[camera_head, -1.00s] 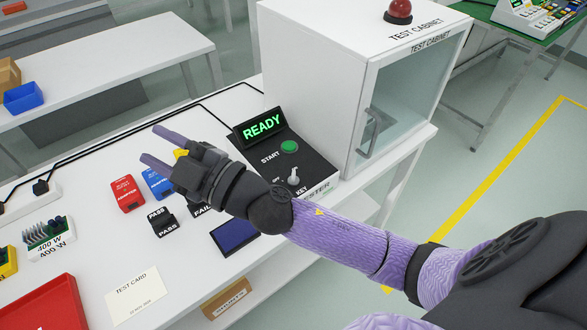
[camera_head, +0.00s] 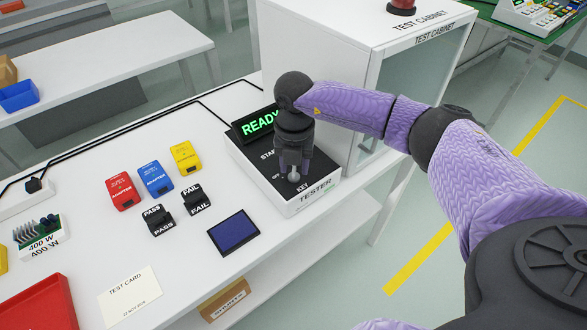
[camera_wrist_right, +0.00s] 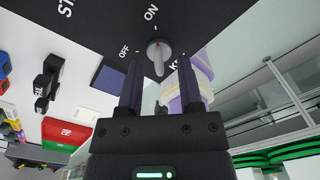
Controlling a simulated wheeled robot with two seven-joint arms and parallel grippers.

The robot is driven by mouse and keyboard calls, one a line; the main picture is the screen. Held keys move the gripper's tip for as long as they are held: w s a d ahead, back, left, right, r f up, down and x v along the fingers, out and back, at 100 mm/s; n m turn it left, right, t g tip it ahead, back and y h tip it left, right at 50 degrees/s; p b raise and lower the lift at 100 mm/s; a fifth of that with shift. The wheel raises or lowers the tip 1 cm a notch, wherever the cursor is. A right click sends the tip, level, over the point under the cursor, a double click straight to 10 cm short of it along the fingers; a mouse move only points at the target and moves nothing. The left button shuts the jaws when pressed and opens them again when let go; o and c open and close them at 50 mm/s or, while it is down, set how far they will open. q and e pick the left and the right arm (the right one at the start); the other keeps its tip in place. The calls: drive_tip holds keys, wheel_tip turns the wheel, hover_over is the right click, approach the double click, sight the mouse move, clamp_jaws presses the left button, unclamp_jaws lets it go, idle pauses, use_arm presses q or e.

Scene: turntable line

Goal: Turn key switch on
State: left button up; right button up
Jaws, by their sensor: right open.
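The key switch (camera_head: 293,176) is a small light grey knob on the front of the black-topped tester (camera_head: 318,200). In the right wrist view the knob (camera_wrist_right: 159,54) sits beside the OFF and ON labels; I cannot tell which one it is set to. My right gripper (camera_head: 294,168) points down over the switch. Its fingers are open, one on each side of the knob, and the gripper also shows in the right wrist view (camera_wrist_right: 160,70). I see no clear contact. The tester display (camera_head: 260,124) reads READY in green. The start button is hidden behind my right gripper. My left gripper is not in view.
The test cabinet (camera_head: 345,50) stands right behind the tester. Red (camera_head: 122,191), blue (camera_head: 155,178) and yellow (camera_head: 186,157) adapters lie to the left, near the PASS (camera_head: 158,219) and FAIL (camera_head: 195,198) blocks and a dark blue pad (camera_head: 234,233).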

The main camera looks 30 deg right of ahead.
drive_tip(key=shift+f, duration=0.4)
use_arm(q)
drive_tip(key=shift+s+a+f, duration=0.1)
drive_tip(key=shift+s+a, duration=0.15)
use_arm(e)
clamp_jaws()
